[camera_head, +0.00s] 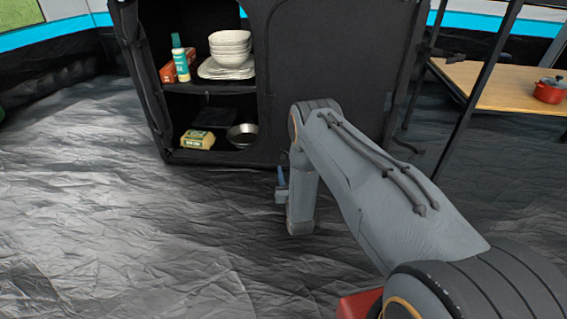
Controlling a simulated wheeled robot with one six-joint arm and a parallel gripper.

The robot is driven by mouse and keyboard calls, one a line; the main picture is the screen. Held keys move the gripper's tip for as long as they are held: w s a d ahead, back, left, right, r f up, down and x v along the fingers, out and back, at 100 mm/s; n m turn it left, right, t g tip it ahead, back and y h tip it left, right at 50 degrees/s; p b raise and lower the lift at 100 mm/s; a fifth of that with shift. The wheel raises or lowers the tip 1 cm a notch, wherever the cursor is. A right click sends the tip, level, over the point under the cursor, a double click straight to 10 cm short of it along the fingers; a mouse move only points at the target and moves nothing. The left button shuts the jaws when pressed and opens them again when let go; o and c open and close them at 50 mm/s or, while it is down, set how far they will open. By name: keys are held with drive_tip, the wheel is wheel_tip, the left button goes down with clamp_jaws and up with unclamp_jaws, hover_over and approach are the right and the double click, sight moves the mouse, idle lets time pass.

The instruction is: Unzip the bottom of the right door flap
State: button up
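The right door flap (335,45) is a black fabric panel on the front of a black camping cupboard (262,90). It hangs closed over the right half. My gripper (281,184) is low, near the cupboard's bottom front edge, left of my forearm. Only a small part of it shows, with one bluish finger pointing up. I cannot tell whether it is open or shut, or whether it touches the flap.
The cupboard's left half is open, with bowls (230,45), plates, a bottle (180,57) and boxes on its shelves. A wooden-topped table (495,85) with a red pot (549,90) stands at right. The crumpled grey floor (110,200) is clear at left and front.

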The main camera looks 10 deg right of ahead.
sight(283, 159)
drive_tip(key=w+b, duration=0.4)
drive_tip(key=w, duration=0.3)
drive_tip(key=shift+w+d, duration=0.15)
drive_tip(key=shift+w, duration=0.1)
clamp_jaws()
